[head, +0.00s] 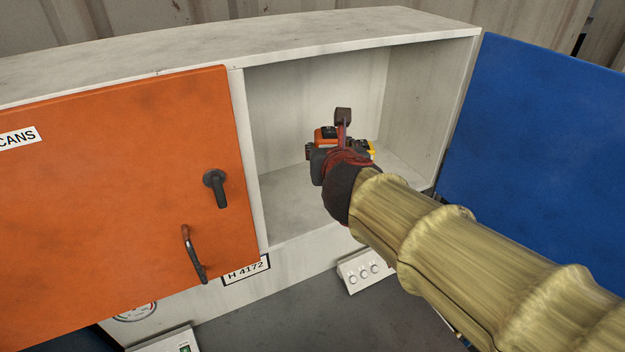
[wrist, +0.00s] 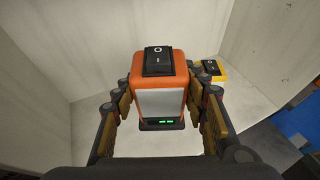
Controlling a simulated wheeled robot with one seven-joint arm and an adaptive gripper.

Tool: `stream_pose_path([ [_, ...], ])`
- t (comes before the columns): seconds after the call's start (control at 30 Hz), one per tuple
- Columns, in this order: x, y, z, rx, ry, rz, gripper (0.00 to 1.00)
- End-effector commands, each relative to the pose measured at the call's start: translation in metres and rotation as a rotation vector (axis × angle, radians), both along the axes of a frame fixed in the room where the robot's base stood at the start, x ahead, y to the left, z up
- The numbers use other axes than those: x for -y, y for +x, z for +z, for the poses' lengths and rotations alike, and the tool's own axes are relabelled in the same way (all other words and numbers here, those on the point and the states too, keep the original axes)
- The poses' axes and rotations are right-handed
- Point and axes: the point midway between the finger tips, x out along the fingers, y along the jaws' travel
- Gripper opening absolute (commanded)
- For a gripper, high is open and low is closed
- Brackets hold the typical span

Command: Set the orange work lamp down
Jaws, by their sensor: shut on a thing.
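The orange work lamp (wrist: 160,99) has a black rocker switch on top, a grey panel on its near face and small green lights below it. My gripper (wrist: 160,92) has a finger on each side of it and is shut on it. In the head view the orange lamp (head: 324,134) shows only in part, behind my gripper (head: 337,150), inside the open cabinet compartment. I cannot tell whether its base touches the shelf floor (wrist: 190,135).
A yellow device (wrist: 219,71) with a black switch stands just right of the lamp, close to my right finger. The compartment (head: 290,195) has free floor at left. An orange door (head: 120,180) closes the left side; a blue door (head: 540,150) stands open at right.

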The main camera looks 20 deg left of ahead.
Motion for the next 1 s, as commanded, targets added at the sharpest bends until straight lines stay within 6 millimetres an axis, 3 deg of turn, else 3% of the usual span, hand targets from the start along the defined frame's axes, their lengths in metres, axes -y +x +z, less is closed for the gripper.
stream_pose_path([
  [0.1,-0.017,0.004,-0.026,0.0,-0.002,0.001,0.08],
  [0.23,-0.031,0.007,-0.04,0.001,0.0,0.001,0.08],
  [0.43,-0.039,0.009,-0.05,0.002,0.001,-0.001,0.08],
  [0.67,-0.044,0.01,-0.082,0.001,-0.001,-0.001,0.08],
  [1.0,-0.044,0.011,-0.086,0.001,0.001,-0.001,0.08],
])
